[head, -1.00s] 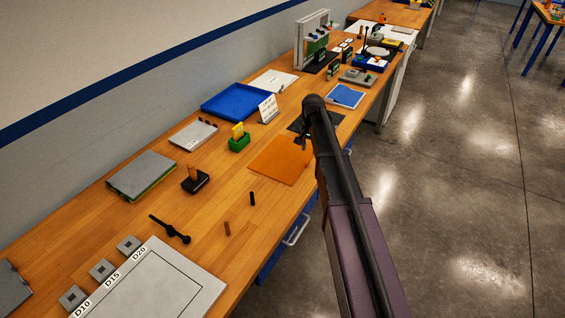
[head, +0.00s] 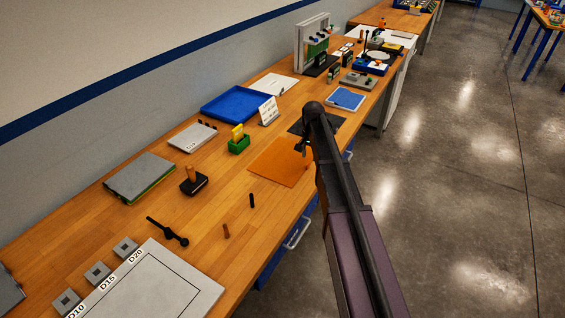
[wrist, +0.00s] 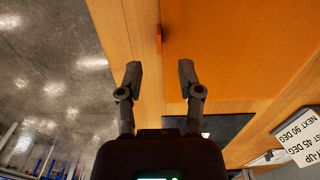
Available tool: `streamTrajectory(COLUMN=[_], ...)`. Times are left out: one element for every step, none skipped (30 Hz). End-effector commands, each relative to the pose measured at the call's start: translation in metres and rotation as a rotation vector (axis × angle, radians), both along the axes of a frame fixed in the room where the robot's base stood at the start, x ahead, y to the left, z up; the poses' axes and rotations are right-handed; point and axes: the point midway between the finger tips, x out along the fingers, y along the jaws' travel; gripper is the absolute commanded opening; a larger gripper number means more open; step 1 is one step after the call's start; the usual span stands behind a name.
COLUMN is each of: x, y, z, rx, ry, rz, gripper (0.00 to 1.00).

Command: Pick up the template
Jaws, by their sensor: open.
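No object is marked as the template, so I cannot tell for certain which it is. A flat orange sheet (head: 280,163) lies on the wooden bench; it fills the upper right of the wrist view (wrist: 240,45). A small orange-red piece (wrist: 159,38) shows on the wood beside the sheet's edge, in line with the gap between my fingers. My gripper (wrist: 159,76) is open and empty above the bench, near its front edge. In the head view my gripper (head: 305,146) is mostly hidden by the arm.
A dark mat (wrist: 225,128) lies beside the sheet. A white lettered card (head: 268,111), blue tray (head: 235,103) and green holder (head: 239,146) stand behind. A black peg (head: 252,200) and brown peg (head: 226,231) stand nearer. Floor lies past the bench edge.

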Motion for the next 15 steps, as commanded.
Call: streamTrajectory(x=[0.000, 0.000, 0.000, 0.000, 0.001, 0.001, 0.001, 0.001, 0.001, 0.001, 0.001, 0.001, 0.001, 0.001, 0.001], y=[0.000, 0.000, 0.000, 0.000, 0.000, 0.000, 0.000, 0.000, 0.000, 0.000, 0.000, 0.000, 0.000, 0.000, 0.000], z=[-0.008, -0.010, -0.014, -0.016, -0.018, -0.021, -0.024, -0.026, -0.029, -0.031, -0.033, -0.035, -0.037, -0.038, -0.039], rx=[0.000, 0.000, 0.000, 0.000, 0.000, 0.000, 0.000, 0.000, 0.000, 0.000, 0.000, 0.000, 0.000, 0.000, 0.000], ry=[0.000, 0.000, 0.000, 0.000, 0.000, 0.000, 0.000, 0.000, 0.000, 0.000, 0.000, 0.000, 0.000, 0.000, 0.000], rz=[0.000, 0.000, 0.000, 0.000, 0.000, 0.000, 0.000, 0.000, 0.000, 0.000, 0.000, 0.000, 0.000, 0.000, 0.000], gripper=[0.47, 0.47, 0.47, 0.47, 0.47, 0.47, 0.47, 0.47, 0.47, 0.47, 0.47, 0.47, 0.47, 0.47, 0.47])
